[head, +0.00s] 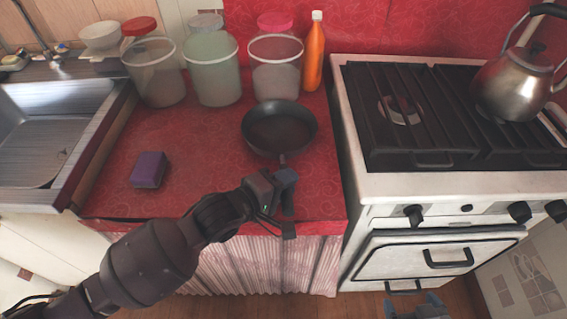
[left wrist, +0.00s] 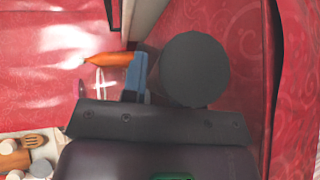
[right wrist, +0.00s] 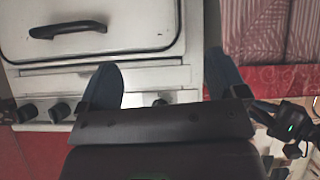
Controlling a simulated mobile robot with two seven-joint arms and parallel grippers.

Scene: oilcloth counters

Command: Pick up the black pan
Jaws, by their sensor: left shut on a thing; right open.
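The black pan (head: 279,128) is on the right part of the red counter, its dark inside showing and its short handle toward me. My left gripper (head: 284,182) is at the near end of the pan and shut on its handle, which the fingers mostly hide. In the left wrist view the pan is a plain dark disc (left wrist: 194,70) beside a blue finger (left wrist: 139,75). I cannot tell whether the pan is lifted off the counter. My right gripper (head: 415,305) is low in front of the stove. In the right wrist view its fingers are apart and empty (right wrist: 163,85).
A purple sponge (head: 148,169) lies at left on the counter (head: 200,140), near the sink (head: 35,125). The stove (head: 350,150) with a kettle (head: 515,85) is at right.

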